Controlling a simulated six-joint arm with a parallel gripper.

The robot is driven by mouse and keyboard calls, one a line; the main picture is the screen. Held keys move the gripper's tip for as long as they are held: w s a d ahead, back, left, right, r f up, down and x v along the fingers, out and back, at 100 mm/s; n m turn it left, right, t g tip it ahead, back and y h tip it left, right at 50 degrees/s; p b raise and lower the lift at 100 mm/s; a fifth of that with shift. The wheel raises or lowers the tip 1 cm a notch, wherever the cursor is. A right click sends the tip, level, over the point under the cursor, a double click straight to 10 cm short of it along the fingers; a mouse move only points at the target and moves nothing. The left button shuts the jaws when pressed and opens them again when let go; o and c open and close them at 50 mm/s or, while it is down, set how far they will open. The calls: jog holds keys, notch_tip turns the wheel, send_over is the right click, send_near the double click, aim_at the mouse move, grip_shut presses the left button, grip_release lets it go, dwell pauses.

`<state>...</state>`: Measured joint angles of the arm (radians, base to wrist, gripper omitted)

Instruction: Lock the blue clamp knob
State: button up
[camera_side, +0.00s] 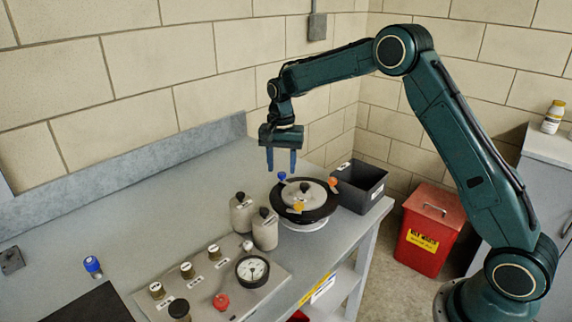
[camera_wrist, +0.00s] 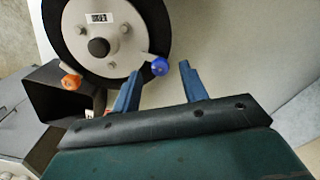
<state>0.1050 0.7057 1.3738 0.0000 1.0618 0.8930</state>
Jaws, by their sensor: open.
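The blue clamp knob (camera_side: 282,176) sits on the rim of a round pale lid (camera_side: 310,192) with a black ring (camera_side: 318,213). In the wrist view the blue knob (camera_wrist: 160,68) is at the end of a short arm reaching out over the ring. My gripper (camera_side: 281,168) is open and empty, pointing down above the knob. In the wrist view the knob appears between the fingertips of my gripper (camera_wrist: 159,72). The height gap looks small; contact cannot be told.
The lid also carries an orange knob (camera_side: 332,181) and a yellow knob (camera_side: 298,207). A black bin (camera_side: 360,187) stands close behind it. Two grey canisters (camera_side: 242,213) stand to the left. A gauge panel (camera_side: 212,284) lies in front. The bench toward the wall is clear.

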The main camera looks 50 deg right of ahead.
aim_at(283, 174)
notch_tip(283, 174, up, 12)
jog(key=shift+r, duration=0.25)
dwell(0.3)
jog(key=s+a+r+n+t, duration=0.1)
jog(key=s+a+r+n, duration=0.2)
jog(key=s, duration=0.6)
jog(key=s+a+r+n+t, duration=0.1)
jog(key=s+r+n+t, duration=0.1)
jog(key=s+r, duration=0.5)
jog(key=s+a+f+n+t, duration=0.1)
jog(key=s+f+n, duration=0.2)
jog(key=s, duration=0.7)
jog(key=s+f+n+t, duration=0.1)
jog(key=s+f+n, duration=0.2)
jog(key=s, duration=0.7)
jog(key=shift+s+a+f+t, duration=0.3)
jog(key=shift+s+a+f, duration=0.05)
jog(key=shift+f, duration=0.35)
